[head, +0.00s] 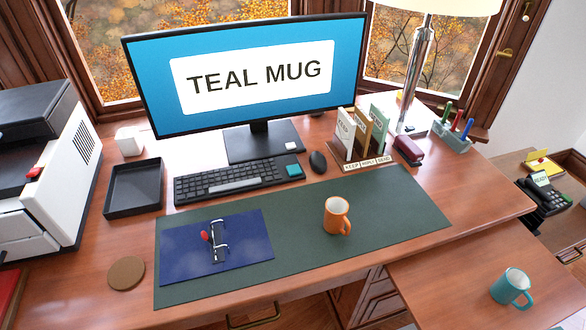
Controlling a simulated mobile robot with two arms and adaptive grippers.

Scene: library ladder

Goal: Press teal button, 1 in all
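A small teal button or key (293,170) shows at the right end of the black keyboard (228,181), in front of the monitor. It looks like the teal button, but it is too small to tell whether it is pressed. The monitor screen (250,75) reads "TEAL MUG". A teal mug (511,287) stands on the lower surface at the right. Neither of my grippers is in the head view.
An orange mug (336,215) and a blue folder (190,258) with a dark object on it rest on the green desk mat (395,222). A mouse (318,161), card holder (372,163), black tray (134,188) and printer (65,190) stand around. The mat's middle is partly clear.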

